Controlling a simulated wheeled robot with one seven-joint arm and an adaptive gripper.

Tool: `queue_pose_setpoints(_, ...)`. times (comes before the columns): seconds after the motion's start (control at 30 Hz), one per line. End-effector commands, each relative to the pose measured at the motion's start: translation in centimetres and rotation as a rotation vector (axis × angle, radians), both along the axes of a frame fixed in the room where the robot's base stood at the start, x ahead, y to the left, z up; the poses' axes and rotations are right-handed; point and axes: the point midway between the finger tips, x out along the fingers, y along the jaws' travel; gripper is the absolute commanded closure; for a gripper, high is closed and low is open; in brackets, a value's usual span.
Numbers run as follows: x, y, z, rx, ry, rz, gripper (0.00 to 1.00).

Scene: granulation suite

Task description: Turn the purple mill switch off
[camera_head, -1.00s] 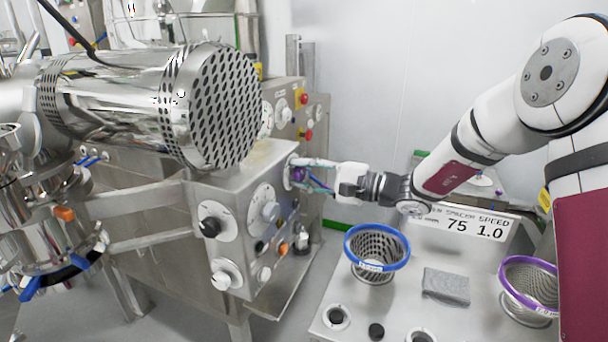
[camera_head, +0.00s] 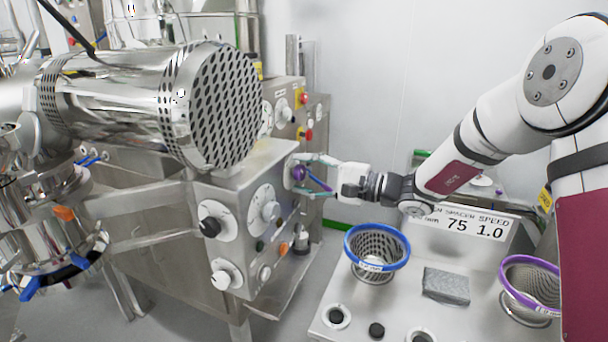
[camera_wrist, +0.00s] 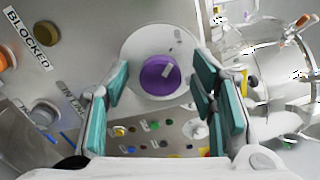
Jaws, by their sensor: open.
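The purple mill switch (camera_wrist: 160,75) is a round knob with a pale pointer mark on a white round plate (camera_wrist: 128,50). In the wrist view it sits ahead of my gripper (camera_wrist: 160,85), between the two teal-padded fingers, which stand apart on either side with a gap to the knob. The pointer mark is tilted to the upper right in that view. In the head view the purple switch (camera_head: 299,173) shows on the right side of the steel control box, with my gripper (camera_head: 312,176) open around or just in front of it; contact cannot be told.
The control box (camera_head: 232,180) carries a black knob (camera_head: 210,227) and several others on its front. A perforated steel drum (camera_head: 220,108) hangs above it. A bench with a blue-rimmed basket (camera_head: 377,246), grey block (camera_head: 446,286) and purple-rimmed basket (camera_head: 530,285) stands at lower right.

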Motion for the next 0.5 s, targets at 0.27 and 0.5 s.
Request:
queue_pose_setpoints(0.27, -1.5, -4.7, 0.0, 0.000, 0.001, -0.006, 0.49)
queue_pose_setpoints(0.5, -3.1, -8.8, 0.0, -0.001, 0.000, -0.004, 0.49)
